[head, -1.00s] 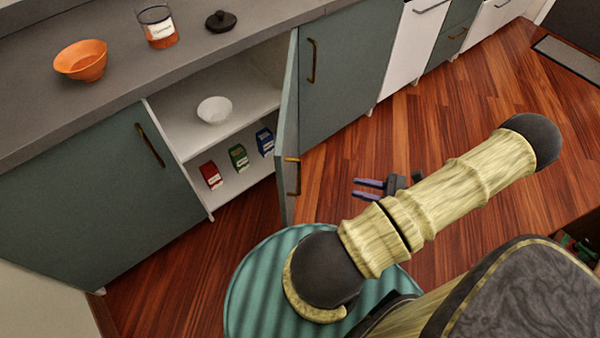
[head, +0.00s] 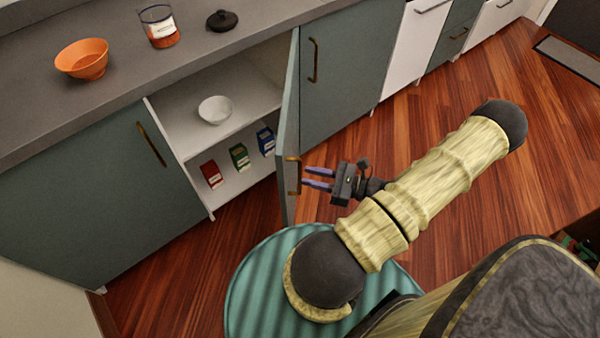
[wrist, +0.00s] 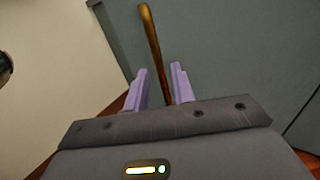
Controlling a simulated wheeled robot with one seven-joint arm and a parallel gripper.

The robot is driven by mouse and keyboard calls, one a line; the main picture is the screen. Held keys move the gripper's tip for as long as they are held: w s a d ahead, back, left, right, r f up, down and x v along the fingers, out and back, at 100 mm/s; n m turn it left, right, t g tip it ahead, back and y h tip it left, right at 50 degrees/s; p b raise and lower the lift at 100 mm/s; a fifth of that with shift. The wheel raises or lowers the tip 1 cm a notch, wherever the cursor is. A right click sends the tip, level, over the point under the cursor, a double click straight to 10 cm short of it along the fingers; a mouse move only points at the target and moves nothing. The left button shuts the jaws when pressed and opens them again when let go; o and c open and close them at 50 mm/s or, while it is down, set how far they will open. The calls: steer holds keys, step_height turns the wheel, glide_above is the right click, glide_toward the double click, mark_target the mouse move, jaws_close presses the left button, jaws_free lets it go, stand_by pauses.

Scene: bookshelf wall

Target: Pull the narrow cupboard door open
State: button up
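The narrow cupboard door (head: 288,130) is grey-green and stands swung out from the cabinet, seen nearly edge-on in the head view. Its brass bar handle (head: 294,176) is on the face turned toward my gripper. My gripper (head: 305,177) is open, with its two purple fingers pointing at the handle and their tips close to it. In the wrist view the handle (wrist: 150,40) rises between the two fingers (wrist: 158,85). I cannot tell whether the fingers touch it.
Inside the open cupboard are a white bowl (head: 215,110) and red, green and blue boxes (head: 239,157). The counter (head: 110,110) holds an orange bowl (head: 82,59), a jar (head: 159,27) and a black lid (head: 222,20).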

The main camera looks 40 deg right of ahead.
mark_target(301, 173)
steer(key=shift+x, duration=1.95)
jaws_close()
steer(key=shift+s+d, duration=0.1)
steer(key=shift+d, duration=0.1)
